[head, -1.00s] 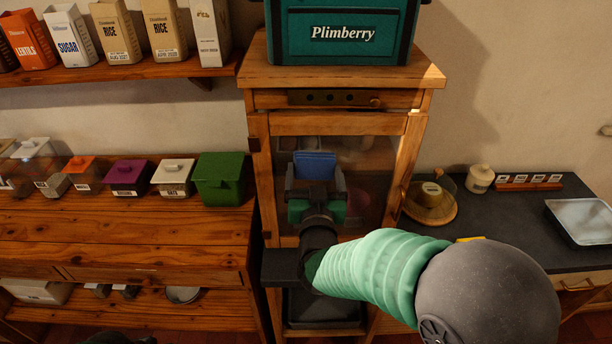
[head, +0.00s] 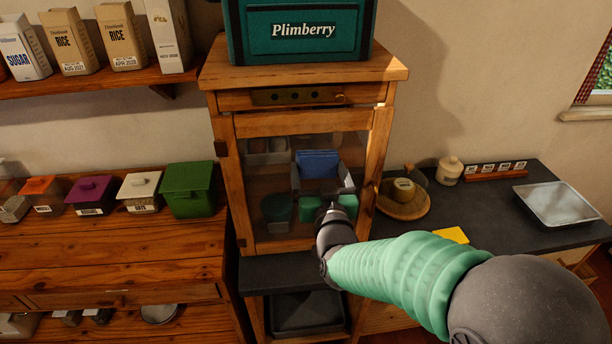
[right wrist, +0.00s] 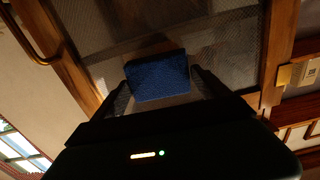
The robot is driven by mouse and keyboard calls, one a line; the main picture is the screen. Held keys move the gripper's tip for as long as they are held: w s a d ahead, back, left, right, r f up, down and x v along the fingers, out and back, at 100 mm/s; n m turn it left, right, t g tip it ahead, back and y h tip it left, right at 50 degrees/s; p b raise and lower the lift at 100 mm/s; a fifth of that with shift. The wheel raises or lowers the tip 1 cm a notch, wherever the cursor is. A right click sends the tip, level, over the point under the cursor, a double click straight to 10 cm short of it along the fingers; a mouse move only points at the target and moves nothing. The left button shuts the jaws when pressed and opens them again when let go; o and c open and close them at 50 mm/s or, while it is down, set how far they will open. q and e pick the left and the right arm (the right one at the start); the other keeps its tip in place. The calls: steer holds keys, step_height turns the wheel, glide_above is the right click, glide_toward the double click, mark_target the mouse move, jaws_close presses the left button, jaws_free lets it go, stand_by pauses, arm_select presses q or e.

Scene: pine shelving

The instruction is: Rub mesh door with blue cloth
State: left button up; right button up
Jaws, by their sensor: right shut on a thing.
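The blue cloth (head: 318,163) is a folded pad held between the fingers of my right gripper (head: 322,178), which is shut on it. The cloth is in front of the mesh door (head: 264,190) of the wooden cabinet, at its upper middle. In the right wrist view the cloth (right wrist: 158,77) sits between the fingertips, close to the mesh (right wrist: 225,50); I cannot tell whether they touch. My right arm hides the door's lower right part. My left gripper is in neither view.
A teal Plimberry box (head: 305,32) stands on the cabinet. Left are a shelf of cartons (head: 120,35) and a wooden counter (head: 110,250) with lidded containers. Right, a dark counter (head: 500,220) holds a cloche on a board (head: 403,200), a jar (head: 450,170) and a metal tray (head: 558,204).

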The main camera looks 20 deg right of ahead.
mark_target(335, 166)
steer(key=shift+s+d, duration=0.15)
steer(key=shift+d, duration=0.4)
steer(key=shift+s+d+f+b, duration=0.15)
steer(key=shift+d+b, duration=0.15)
steer(key=shift+d, duration=0.25)
steer(key=shift+s+d+r+b, duration=0.15)
steer(key=shift+d+b, duration=0.1)
steer(key=shift+d, duration=0.25)
steer(key=shift+s+d, duration=0.15)
steer(key=shift+d, duration=0.4)
steer(key=shift+a+r, duration=0.1)
steer(key=shift+a, duration=0.15)
steer(key=shift+w+a, duration=0.35)
steer(key=shift+a, duration=0.7)
steer(key=shift+w+a, duration=0.3)
steer(key=shift+a, duration=0.75)
steer(key=shift+w+a, duration=0.35)
steer(key=shift+a, duration=0.7)
steer(key=shift+w+a+p, duration=0.2)
steer(key=shift+w+a, duration=0.1)
steer(key=shift+a, duration=0.7)
steer(key=shift+w+a+p, duration=0.2)
steer(key=shift+w+a, duration=0.05)
steer(key=shift+a, duration=0.7)
steer(key=shift+w+a, duration=0.2)
steer(key=shift+a, duration=0.5)
steer(key=shift+w+a, duration=0.15)
steer(key=shift+a, duration=0.5)
steer(key=v, duration=0.6)
steer(key=shift+p, duration=0.45)
